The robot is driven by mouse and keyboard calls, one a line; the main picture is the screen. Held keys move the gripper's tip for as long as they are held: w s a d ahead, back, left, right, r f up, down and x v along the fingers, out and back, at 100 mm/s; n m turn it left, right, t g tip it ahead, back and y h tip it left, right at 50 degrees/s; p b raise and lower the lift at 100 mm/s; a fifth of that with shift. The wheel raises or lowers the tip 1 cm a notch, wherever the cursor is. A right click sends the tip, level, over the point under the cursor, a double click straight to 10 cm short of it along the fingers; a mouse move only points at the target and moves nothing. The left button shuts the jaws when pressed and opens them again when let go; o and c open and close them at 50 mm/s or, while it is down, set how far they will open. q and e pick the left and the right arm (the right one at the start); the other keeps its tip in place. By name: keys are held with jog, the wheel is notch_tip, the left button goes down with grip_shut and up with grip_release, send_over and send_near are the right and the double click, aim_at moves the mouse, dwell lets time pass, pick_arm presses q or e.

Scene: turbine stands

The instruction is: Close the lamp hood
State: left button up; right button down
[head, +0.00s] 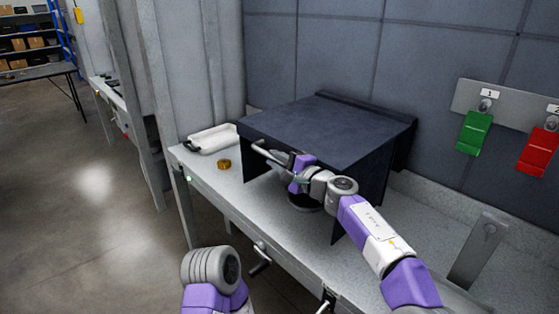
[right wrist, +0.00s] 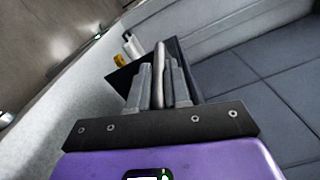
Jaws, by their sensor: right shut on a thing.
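The lamp hood (head: 325,128) is a dark box-like cover on the metal workbench, against the back wall. It has a flat top, and a side panel shows on the right. A grey bar handle (head: 266,154) sticks out at its front left. My right gripper (head: 287,160) is at this handle, shut on it. In the right wrist view the fingers (right wrist: 160,85) close on the grey bar (right wrist: 160,62), with part of the dark hood (right wrist: 122,77) behind. My right arm hides much of the hood's front. My left gripper is out of view; only a left arm link shows.
Green (head: 473,132) and red (head: 538,152) tags hang on the right wall. The bench right of the hood is mostly clear.

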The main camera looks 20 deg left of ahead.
jog(key=shift+a+f, duration=0.15)
jog(key=shift+f, duration=0.5)
jog(key=c, duration=1.5)
grip_release()
jog(key=o, duration=0.4)
jog(key=shift+r, duration=0.1)
jog(key=shift+r, duration=0.15)
jog(key=shift+d, duration=0.25)
jog(key=v, duration=0.7)
jog(key=shift+b, duration=0.45)
jog(key=shift+s+d, duration=0.1)
